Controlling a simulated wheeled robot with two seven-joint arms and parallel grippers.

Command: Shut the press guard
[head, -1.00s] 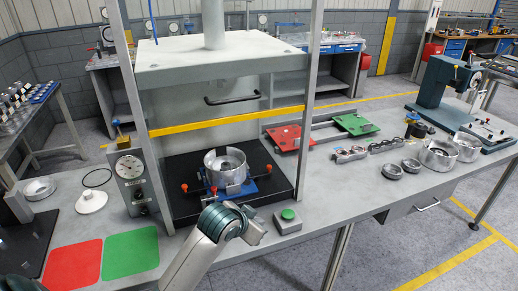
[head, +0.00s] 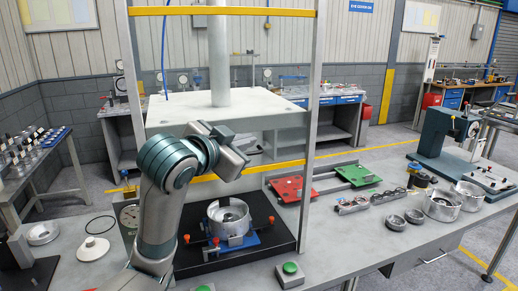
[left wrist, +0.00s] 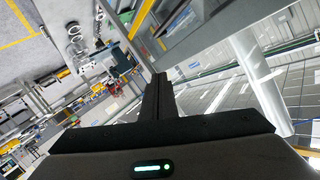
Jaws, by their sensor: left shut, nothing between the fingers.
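The press guard is a see-through panel between two grey posts. Its yellow lower bar (head: 272,168) is level and stands well above the black press bed (head: 270,237), leaving the front open below. The guard's dark handle, above that bar, is mostly hidden behind my left wrist. My left gripper (head: 238,160) is in front of the guard near the handle; its fingertips are hard to make out there. In the left wrist view, the left gripper (left wrist: 158,85) has its dark fingers shut together with nothing between them. My right gripper is not in view.
A metal ring part (head: 229,218) sits on a blue fixture with red-knobbed clamps on the bed. A green button box (head: 290,273) stands in front. Red (head: 292,188) and green (head: 357,175) plates and several metal parts lie to the right.

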